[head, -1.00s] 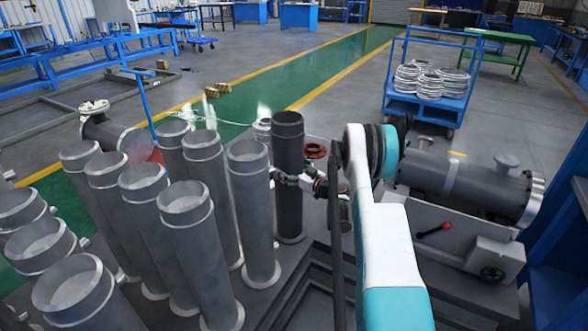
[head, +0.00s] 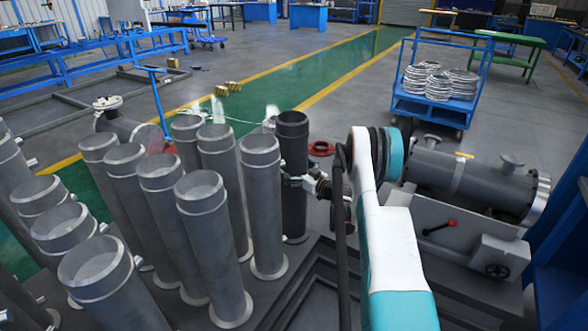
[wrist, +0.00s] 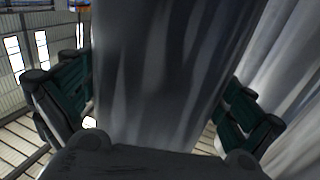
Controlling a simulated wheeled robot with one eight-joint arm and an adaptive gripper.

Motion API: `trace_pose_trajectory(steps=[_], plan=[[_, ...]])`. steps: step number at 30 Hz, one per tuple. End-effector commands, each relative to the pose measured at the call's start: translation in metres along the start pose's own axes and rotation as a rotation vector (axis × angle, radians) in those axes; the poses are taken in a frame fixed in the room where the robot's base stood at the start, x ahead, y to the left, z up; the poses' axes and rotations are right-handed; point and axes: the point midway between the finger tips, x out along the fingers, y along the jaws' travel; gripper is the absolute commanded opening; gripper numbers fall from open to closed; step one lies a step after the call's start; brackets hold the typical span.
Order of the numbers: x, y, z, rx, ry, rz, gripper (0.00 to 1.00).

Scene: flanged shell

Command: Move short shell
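The short shell (head: 293,150), a dark grey upright cylinder with a rim at the top and a flange at the foot, stands at the right end of the group of shells. My gripper (head: 298,183) is at its middle height, partly hidden behind my arm. In the wrist view the shell (wrist: 155,75) fills the middle, with one finger of my gripper (wrist: 155,120) close along each side. The gripper appears shut on it. I cannot tell whether its foot touches the surface below.
Several lighter grey shells (head: 262,205) stand close on the left. A stepped dark platform edge (head: 310,290) lies in front. A horizontal tank on a stand (head: 470,185) is on the right. A blue cart (head: 430,108) with coils and a green floor lane (head: 300,75) lie behind.

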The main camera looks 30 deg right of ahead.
Motion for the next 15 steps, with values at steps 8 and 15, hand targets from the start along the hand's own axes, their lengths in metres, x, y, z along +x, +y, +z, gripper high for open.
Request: trace_pose_trajectory(steps=[8,15], plan=[[-0.009,-0.001,0.0,-0.001,0.0,-0.003,1.0],[-0.053,0.0,0.0,0.0,0.0,0.0,1.0]])
